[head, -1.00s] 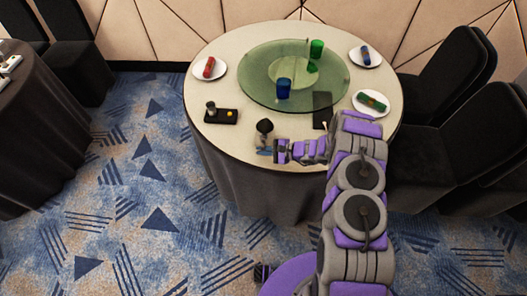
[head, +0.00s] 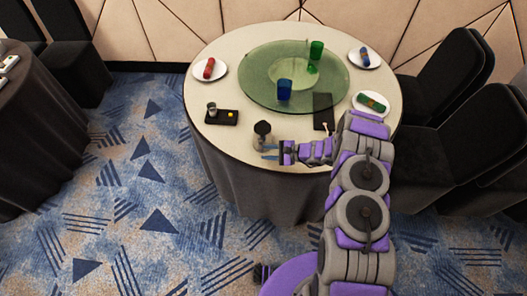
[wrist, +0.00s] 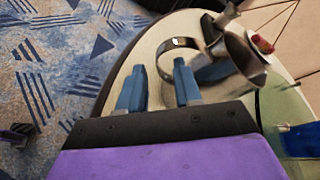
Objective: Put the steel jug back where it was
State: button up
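The steel jug (head: 262,143) stands upright near the front edge of the round table (head: 215,152), its dark opening facing up. In the wrist view the jug (wrist: 238,58) is at the upper right, its loop handle (wrist: 165,60) pointing towards my fingers. My gripper (head: 270,152) is just right of and in front of the jug. In the wrist view my gripper's blue fingers (wrist: 159,90) are wide apart with nothing between them. The handle lies beyond the fingertips, apparently clear of them.
A black mat (head: 323,104) lies to the right. The green glass turntable (head: 255,98) holds a blue glass (head: 285,90) and a green glass (head: 317,50). Plates stand around the rim.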

jog(key=p+v, duration=0.1)
jog(key=v, duration=0.8)
jog(key=shift+d, duration=0.45)
jog(key=shift+a, duration=0.25)
jog(key=s+a+r+n+g+h, duration=0.1)
jog(key=s+a+r+n+g, duration=0.15)
jog(key=s+r, duration=0.4)
jog(key=s+a+r+n+g+h, duration=0.1)
jog(key=s+a+r+n+g, duration=0.15)
jog(key=r, duration=0.75)
jog(key=s+a+r+n+g+h, duration=0.1)
jog(key=s+r+n+g, duration=0.15)
jog(key=s+r, duration=0.45)
jog(key=s+d+r+n+h, duration=0.1)
jog(key=s+d+r+h, duration=0.2)
jog(key=s, duration=0.5)
jog(key=s+d+r+n+t+h, duration=0.1)
jog(key=s+d+r+h, duration=0.3)
jog(key=s, duration=0.4)
jog(key=s+d+r+n+t+h, duration=0.1)
jog(key=s+d+r+n+h, duration=0.2)
jog(key=s+d+r, duration=0.2)
jog(key=s+d, duration=0.1)
jog(key=s, duration=0.1)
jog(key=shift+s, duration=0.4)
jog(key=shift+t, duration=0.25)
